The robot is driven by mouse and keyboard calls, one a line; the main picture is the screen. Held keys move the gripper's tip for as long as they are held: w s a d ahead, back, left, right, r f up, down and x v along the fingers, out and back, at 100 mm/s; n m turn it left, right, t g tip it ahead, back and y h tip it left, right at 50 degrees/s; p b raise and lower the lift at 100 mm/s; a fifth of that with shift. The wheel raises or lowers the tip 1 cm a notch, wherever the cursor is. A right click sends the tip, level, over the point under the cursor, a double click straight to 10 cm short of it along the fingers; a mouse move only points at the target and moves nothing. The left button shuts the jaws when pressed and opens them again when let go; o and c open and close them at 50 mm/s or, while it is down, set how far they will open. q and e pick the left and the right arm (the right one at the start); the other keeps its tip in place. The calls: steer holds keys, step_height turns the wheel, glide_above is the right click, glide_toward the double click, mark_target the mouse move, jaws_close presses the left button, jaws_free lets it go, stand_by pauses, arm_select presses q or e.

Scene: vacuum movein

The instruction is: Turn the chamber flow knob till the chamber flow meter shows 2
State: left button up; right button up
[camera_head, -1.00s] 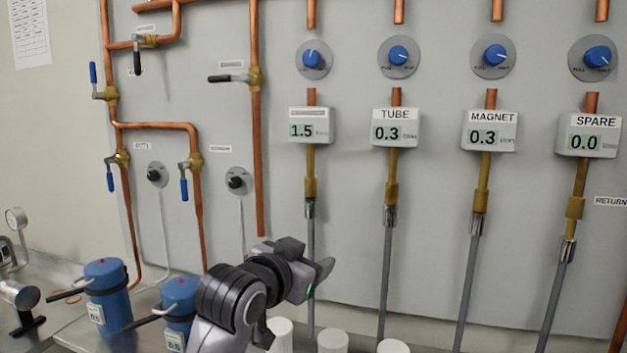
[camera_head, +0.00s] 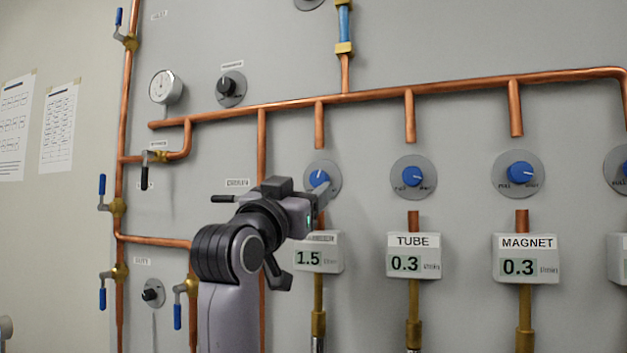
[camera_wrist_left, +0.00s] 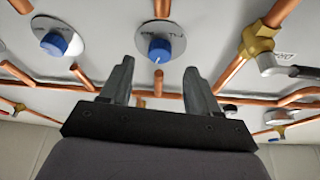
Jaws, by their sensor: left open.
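The chamber flow knob (camera_head: 319,178) is the blue knob on a grey disc, leftmost in the row of flow knobs. The chamber flow meter (camera_head: 318,258) below it reads 1.5; its label is partly covered by my gripper. My left gripper (camera_head: 318,206) is in front of the panel, just below the knob, overlapping the disc's lower edge in the head view. In the left wrist view the fingers (camera_wrist_left: 158,68) are apart and empty, and the chamber flow knob (camera_wrist_left: 160,48) shows beyond the tips, in line with the gap. My right gripper is not in view.
The tube knob (camera_head: 412,176) and magnet knob (camera_head: 520,173) sit to the right, above meters reading 0.3. A copper pipe (camera_head: 456,87) runs above the knobs. A blue-handled valve (camera_head: 103,190) and a black valve lever (camera_head: 229,197) are to the left.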

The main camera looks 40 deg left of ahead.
mark_target(317, 180)
arm_select(q)
steer(key=shift+p+x, duration=0.6)
steer(key=shift+x, duration=1.55)
steer(key=c, duration=1)
